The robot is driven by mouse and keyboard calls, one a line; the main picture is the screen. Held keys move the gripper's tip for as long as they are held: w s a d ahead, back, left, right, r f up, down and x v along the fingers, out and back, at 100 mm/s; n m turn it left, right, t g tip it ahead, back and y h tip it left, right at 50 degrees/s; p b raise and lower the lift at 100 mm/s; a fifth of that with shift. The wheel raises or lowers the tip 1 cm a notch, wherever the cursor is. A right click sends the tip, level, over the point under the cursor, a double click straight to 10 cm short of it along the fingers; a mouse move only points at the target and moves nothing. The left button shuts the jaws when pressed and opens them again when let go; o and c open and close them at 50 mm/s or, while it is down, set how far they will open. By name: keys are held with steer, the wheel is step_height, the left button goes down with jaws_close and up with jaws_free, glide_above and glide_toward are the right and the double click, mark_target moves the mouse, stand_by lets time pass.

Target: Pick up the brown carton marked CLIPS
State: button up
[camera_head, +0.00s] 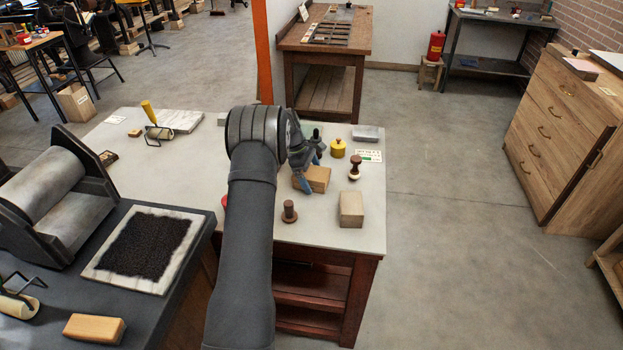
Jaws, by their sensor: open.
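A small brown carton (320,178) lies on the pale tabletop, right by my gripper (308,178). My gripper is open and comes down at the carton's left end. One bluish finger hangs in front of that end, and the fingers and wrist hide part of it. I cannot tell whether the fingers touch the carton. A second, paler tan box (352,208) stands nearer the front right of the same table. No CLIPS lettering is legible on either box at this size.
A dark-knobbed stamp (354,168), a yellow pot (338,148), a brown spool-like piece (289,212), a grey block (367,134) and a printed card (369,156) stand around the carton. A yellow-handled roller (157,128) lies at the left.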

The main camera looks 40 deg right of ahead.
steer(key=shift+f, duration=0.25)
stand_by(0.4)
steer(key=c, duration=1.2)
